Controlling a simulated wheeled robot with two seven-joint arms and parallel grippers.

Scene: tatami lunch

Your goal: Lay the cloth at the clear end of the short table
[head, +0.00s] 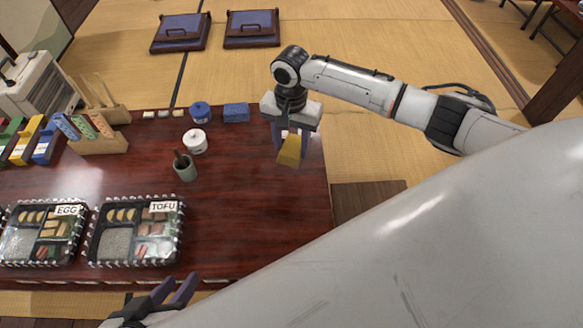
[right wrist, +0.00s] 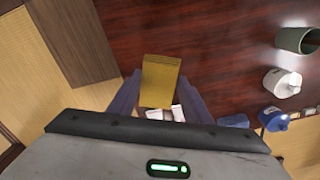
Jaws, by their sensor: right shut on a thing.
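The cloth (head: 289,151) is a folded yellow piece. My right gripper (head: 292,140) is shut on it and holds it over the right end of the short table (head: 250,215). In the right wrist view the cloth (right wrist: 160,78) sits between the fingers of the right gripper (right wrist: 158,100). Whether the cloth touches the tabletop I cannot tell. My left gripper (head: 176,290) is at the bottom of the head view, at the table's near edge, with its fingers apart and nothing seen between them. The right end of the tabletop is bare around the cloth.
Two bento boxes, labelled EGG (head: 44,232) and TOFU (head: 135,230), stand at the near left. A green cup (head: 185,168), a white pot (head: 195,141), a blue pot (head: 200,112) and a blue sponge-like block (head: 236,112) stand left of the cloth. Small white pieces (right wrist: 178,113) show by the fingers.

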